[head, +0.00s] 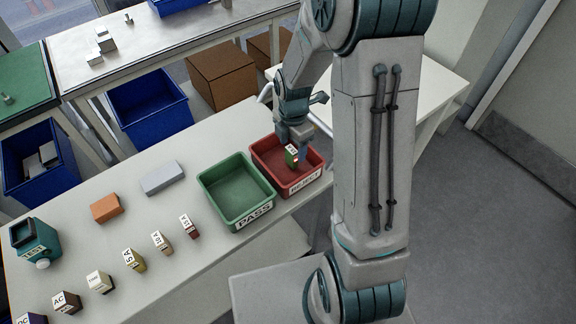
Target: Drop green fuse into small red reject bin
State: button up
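The green fuse (289,158), a small block with a white label, shows between the fingers of my gripper (294,149). My gripper points down over the small red reject bin (260,153), and its fingers appear closed on the fuse. The bin is an open red tray with a white REJECT label on its front, at the right end of the bench. The fuse is inside the bin's outline in the head view; its exact height over the bin floor is hard to tell. The fingers partly hide the fuse.
A green PASS bin (205,183) stands just left of the red bin. Several labelled fuses, such as a dark red one (188,227), stand in a row on the bench. A grey block (162,178), an orange block (106,208) and a teal TEST device (36,240) lie farther left.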

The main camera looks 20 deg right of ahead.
notch_tip(320, 180, up, 14)
jog(key=shift+b, duration=0.3)
dwell(0.4)
jog(key=shift+f, duration=0.1)
jog(key=s+r+m+t, duration=0.1)
jog(key=s+r+m, duration=0.1)
jog(key=s+m, duration=0.6)
jog(key=s+r+m+t, duration=0.2)
jog(key=s+m, duration=0.7)
jog(key=m, duration=0.5)
jog(key=shift+a, duration=0.15)
jog(key=shift+s+r, duration=0.1)
dwell(0.3)
